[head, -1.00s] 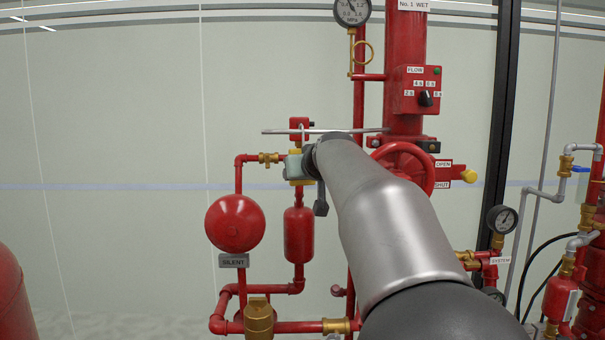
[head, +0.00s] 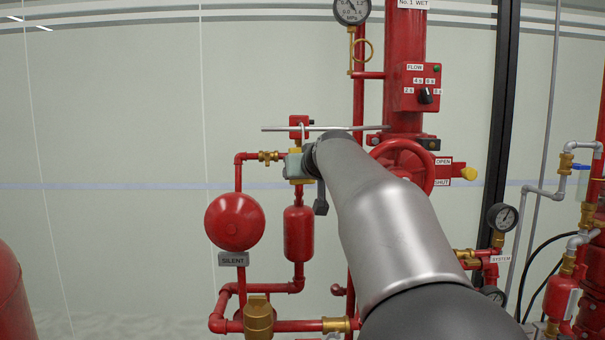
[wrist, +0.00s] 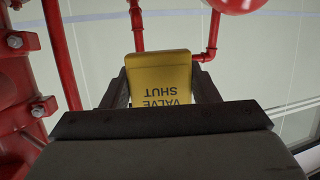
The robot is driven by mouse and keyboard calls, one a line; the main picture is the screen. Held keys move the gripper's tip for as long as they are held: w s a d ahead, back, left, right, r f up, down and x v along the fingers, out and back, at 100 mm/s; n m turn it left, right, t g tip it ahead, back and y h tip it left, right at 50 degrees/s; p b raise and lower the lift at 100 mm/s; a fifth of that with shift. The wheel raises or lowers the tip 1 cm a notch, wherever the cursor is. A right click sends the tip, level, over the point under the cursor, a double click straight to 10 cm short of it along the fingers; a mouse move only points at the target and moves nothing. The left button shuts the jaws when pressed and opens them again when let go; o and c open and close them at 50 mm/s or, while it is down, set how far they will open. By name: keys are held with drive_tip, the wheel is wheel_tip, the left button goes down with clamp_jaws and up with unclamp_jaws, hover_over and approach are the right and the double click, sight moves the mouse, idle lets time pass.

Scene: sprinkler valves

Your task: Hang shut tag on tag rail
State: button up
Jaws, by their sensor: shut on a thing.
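The yellow tag (wrist: 160,75) fills the middle of the wrist view, its "VALVE SHUT" lettering upside down there. My gripper (wrist: 160,88) is shut on it, with a dark finger on each side. In the head view my gripper (head: 297,167) is at the end of my arm, just below the left part of the tag rail (head: 275,128), a thin grey horizontal bar. Yellow parts of the tag (head: 296,152) show around the gripper. A thin pale loop rises above the tag to the rail; whether it is over the bar I cannot tell.
A red block (head: 295,121) is behind the loop at the rail. A red handwheel (head: 427,172) and red riser (head: 405,45) stand to the right. A red bell (head: 234,221) and red cylinder (head: 298,235) are below. The wall left of the rail is clear.

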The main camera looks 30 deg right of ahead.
drive_tip(key=shift+f, duration=0.4)
drive_tip(key=o, duration=1)
drive_tip(key=shift+w, duration=0.1)
drive_tip(key=shift+o, duration=0.2)
drive_tip(key=shift+r, duration=0.1)
drive_tip(key=shift+r, duration=0.1)
